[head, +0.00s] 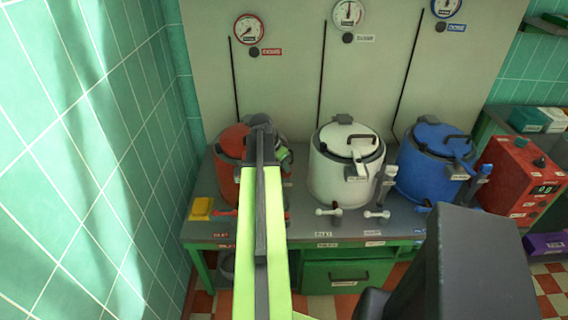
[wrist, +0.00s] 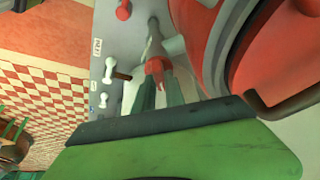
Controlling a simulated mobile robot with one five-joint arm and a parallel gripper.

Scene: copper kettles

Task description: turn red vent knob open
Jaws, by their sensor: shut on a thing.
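The red vent knob (wrist: 155,67) shows in the wrist view, on top of a grey upright pipe beside the red kettle (wrist: 200,30). My gripper (wrist: 156,88) has its two dark green fingers on either side of the knob and is shut on it. In the head view the red kettle (head: 230,142) stands at the left of the bench, partly hidden by my light green arm. The knob and my fingertips are hidden behind the arm there. The knob's turn angle cannot be told.
The white kettle (head: 335,180) and blue kettle (head: 425,175) stand to the right, each with a vent pipe beside it. Small tap handles line the bench front. A red box (head: 518,172) stands at the right.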

